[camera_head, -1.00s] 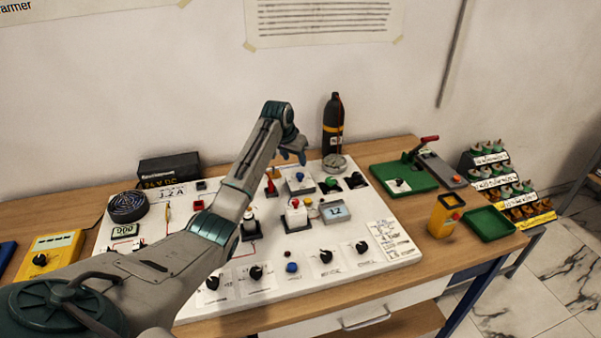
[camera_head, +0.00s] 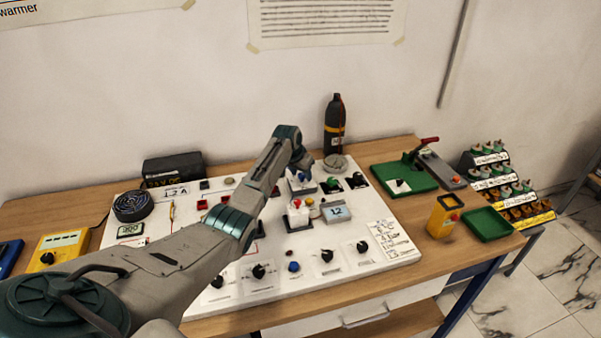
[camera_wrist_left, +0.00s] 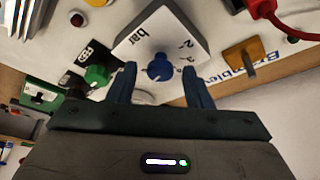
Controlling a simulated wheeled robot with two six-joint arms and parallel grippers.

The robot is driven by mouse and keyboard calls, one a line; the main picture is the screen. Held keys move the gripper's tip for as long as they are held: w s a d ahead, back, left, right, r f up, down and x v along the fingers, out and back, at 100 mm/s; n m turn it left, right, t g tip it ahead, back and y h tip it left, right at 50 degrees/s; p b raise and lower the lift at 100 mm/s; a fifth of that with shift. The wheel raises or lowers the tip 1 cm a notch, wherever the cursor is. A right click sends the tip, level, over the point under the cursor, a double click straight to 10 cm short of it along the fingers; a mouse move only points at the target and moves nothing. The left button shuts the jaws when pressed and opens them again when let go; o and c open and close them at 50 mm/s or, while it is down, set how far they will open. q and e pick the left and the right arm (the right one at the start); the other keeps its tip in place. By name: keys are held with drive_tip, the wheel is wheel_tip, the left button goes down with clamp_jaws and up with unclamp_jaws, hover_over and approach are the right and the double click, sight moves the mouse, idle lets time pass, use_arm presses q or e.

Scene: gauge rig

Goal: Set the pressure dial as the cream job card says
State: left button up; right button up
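The pressure dial is a blue knob (camera_wrist_left: 160,66) on a pale box marked "bar" (camera_wrist_left: 180,30) in the left wrist view. In the head view the box (camera_head: 302,187) stands at the back of the white board, partly hidden by my left gripper (camera_head: 304,168). In the wrist view my left gripper (camera_wrist_left: 160,78) is open, with one finger on each side of the knob and small gaps beside it. A pale card with handwriting (camera_head: 392,240), perhaps the job card, lies at the board's right edge; its words are unreadable. My right gripper is out of view.
A green knob (camera_wrist_left: 96,76) sits close to the dial box, and a red clip (camera_wrist_left: 265,10) is on its other side. A dark bottle (camera_head: 335,125) stands behind the board. Black knobs (camera_head: 327,256) line the board's front.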

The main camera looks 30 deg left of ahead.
use_arm(q)
drive_tip(key=c, duration=0.8)
